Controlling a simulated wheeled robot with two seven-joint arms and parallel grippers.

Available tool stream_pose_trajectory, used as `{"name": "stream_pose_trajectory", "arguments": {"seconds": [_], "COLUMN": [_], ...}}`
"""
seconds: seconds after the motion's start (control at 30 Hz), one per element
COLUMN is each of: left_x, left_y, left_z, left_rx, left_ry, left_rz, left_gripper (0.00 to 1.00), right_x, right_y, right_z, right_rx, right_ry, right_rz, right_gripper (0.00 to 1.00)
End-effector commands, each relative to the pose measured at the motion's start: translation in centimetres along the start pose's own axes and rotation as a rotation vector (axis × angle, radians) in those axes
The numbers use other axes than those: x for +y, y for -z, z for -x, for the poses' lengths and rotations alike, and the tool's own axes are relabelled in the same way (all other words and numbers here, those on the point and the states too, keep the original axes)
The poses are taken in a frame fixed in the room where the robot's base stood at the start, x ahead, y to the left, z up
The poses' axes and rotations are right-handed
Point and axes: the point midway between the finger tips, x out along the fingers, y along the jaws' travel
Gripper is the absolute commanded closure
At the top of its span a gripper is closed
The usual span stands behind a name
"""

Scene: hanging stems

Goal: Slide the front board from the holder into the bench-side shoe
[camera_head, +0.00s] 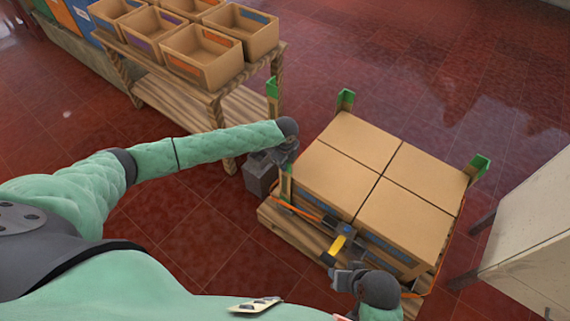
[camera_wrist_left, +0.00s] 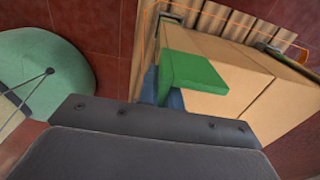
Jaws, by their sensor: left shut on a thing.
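My left gripper (camera_head: 286,156) is shut on a green corner board (camera_head: 286,184) at the left corner of the boxed load. In the left wrist view the green board (camera_wrist_left: 195,72) shows its angled top close beside the cartons. Its lower end and any shoe under it are hidden, so I cannot tell whether it is seated. A grey block (camera_head: 260,176) stands on the floor just left of this corner; I cannot tell whether it is the holder. My right gripper (camera_head: 343,279) is low in front of the load; its jaws are unclear.
Cartons (camera_head: 405,170) sit on a wooden pallet (camera_head: 275,215). Green boards stand at the back (camera_head: 346,98) and right (camera_head: 481,162) corners, another (camera_head: 272,87) by the bench (camera_head: 215,98). An orange strap (camera_head: 296,209) and yellow-black tool (camera_head: 338,243) are in front.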

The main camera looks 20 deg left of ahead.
Motion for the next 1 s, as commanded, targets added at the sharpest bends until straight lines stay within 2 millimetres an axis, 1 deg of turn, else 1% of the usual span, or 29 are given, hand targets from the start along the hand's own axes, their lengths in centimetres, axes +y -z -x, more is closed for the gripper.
{"name": "stream_pose_trajectory", "arguments": {"seconds": [0.33, 0.77, 0.8, 0.87, 0.9, 1.0], "left_x": [0.0, 0.0, 0.0, 0.0, 0.0, 0.0], "left_y": [0.0, 0.0, 0.0, 0.0, 0.0, 0.0], "left_z": [-0.4, -0.7, -0.7, -0.7, -0.7, -0.7], "left_rx": [0.0, 0.0, 0.0, 0.0, 0.0, 0.0], "left_ry": [0.0, 0.0, 0.0, 0.0, 0.0, 0.0], "left_rz": [0.0, 0.0, 0.0, 0.0, 0.0, 0.0], "left_gripper": [1.0, 1.0, 0.88, 0.76, 0.68, 0.68], "right_x": [0.1, -0.2, -0.2, -0.2, -0.2, -0.1], "right_y": [0.3, -0.8, -0.8, -0.7, -0.7, -0.4], "right_z": [-0.1, -0.2, -0.2, -0.2, -0.2, -0.1], "right_rx": [0.005, -0.011, -0.011, -0.01, -0.009, -0.006], "right_ry": [-0.001, 0.003, 0.003, 0.003, 0.003, 0.002], "right_rz": [0.002, -0.003, -0.003, -0.003, -0.002, -0.001], "right_gripper": [0.64, 0.64, 0.64, 0.64, 0.64, 0.64]}}
